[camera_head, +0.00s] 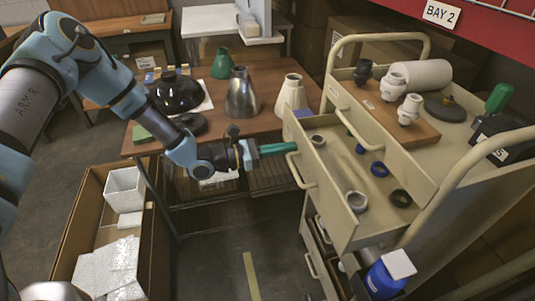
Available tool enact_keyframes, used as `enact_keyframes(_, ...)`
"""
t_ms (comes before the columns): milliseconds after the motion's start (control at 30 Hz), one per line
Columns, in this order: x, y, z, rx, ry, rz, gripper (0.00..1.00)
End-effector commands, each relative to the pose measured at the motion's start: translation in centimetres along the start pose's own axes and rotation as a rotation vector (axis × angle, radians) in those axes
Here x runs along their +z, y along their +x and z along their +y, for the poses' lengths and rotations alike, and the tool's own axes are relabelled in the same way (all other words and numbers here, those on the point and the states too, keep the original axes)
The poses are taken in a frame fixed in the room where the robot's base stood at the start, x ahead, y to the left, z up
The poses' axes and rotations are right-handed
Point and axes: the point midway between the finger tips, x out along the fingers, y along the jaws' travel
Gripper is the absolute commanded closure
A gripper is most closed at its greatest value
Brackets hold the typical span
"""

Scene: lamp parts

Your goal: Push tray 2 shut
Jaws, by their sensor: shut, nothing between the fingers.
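A beige wheeled cart (452,188) stands at the right. Its upper tray (318,190) is pulled out toward the left, with a bar handle (297,171) on its front; no number is readable on it, so I cannot tell whether it is tray 2. Several grey, blue and black rings lie inside. Lower tray fronts (318,256) show below it, partly hidden. My gripper (291,149), with green fingers, is shut and empty. Its tips are at the open tray's front, just above the handle; I cannot tell whether they touch.
A wooden table (262,80) behind holds lampshades, a black dome and a green block. A cardboard box (154,240) with white packing stands at lower left. The cart top holds fittings, a white roll and a green-handled tool. A blue bottle (381,281) is at the cart's lower front.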

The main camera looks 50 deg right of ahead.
Motion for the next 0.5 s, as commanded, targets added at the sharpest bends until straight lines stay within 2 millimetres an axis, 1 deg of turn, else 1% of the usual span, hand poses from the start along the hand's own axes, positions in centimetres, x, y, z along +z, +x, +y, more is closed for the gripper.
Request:
enact_keyframes(33,-0.3,1.4,-0.1,-0.002,-0.001,-0.003,1.0)
enact_keyframes(200,-0.3,5.6,-0.1,-0.002,0.0,-0.003,1.0)
enact_keyframes(400,-0.3,9.7,-0.1,-0.001,0.0,-0.002,1.0)
enact_keyframes(500,-0.2,11.2,-0.1,-0.001,-0.001,-0.001,1.0)
